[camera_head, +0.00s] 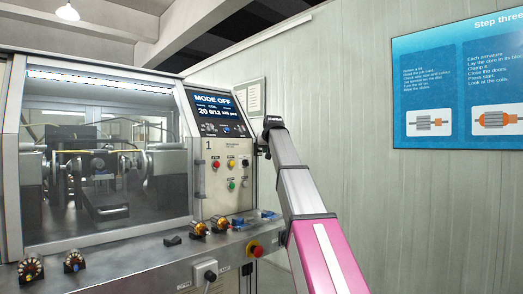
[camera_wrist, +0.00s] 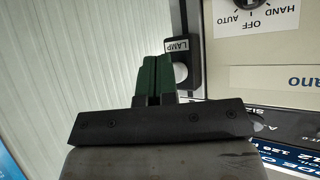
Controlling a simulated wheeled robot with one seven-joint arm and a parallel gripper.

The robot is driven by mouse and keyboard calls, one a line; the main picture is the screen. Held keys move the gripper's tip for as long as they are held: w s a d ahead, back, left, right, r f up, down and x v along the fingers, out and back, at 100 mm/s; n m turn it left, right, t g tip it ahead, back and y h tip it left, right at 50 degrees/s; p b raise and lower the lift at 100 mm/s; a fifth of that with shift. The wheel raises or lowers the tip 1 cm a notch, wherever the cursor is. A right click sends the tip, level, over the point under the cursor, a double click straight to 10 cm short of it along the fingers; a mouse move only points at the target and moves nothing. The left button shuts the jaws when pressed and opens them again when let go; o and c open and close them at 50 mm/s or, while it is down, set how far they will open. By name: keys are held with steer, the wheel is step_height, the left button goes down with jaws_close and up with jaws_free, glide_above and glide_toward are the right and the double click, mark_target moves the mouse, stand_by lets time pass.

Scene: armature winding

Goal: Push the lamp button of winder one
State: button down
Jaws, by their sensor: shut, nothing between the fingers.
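Winder one (camera_head: 215,204) stands at the left in the head view, with a "1" on its control panel. In the wrist view, the lamp button (camera_wrist: 180,72) is a pale round button on a dark box at the panel's edge, beside an upside-down LAMP label (camera_wrist: 177,45). My gripper (camera_wrist: 154,58) shows green fingers, shut and empty, just left of the button and partly covering it. I cannot tell whether they touch it. In the head view, my arm reaches up to the panel's right edge; the fingertips and the lamp button are not clearly seen there.
A HAND/OFF/AUTO selector (camera_wrist: 250,3) is near the button in the wrist view. The screen (camera_head: 217,108) reads MODE OFF. Coloured buttons sit below it.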

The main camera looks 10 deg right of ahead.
steer(key=shift+w+a, duration=0.1)
steer(key=shift+w, duration=0.05)
steer(key=shift+w+a, duration=0.15)
steer(key=shift+w, duration=0.1)
steer(key=shift+s, duration=0.15)
stand_by(0.4)
steer(key=shift+s+d, duration=0.25)
steer(key=shift+s+d, duration=0.9)
steer(key=shift+s, duration=0.3)
steer(key=shift+s+d, duration=0.85)
steer(key=shift+s, duration=0.35)
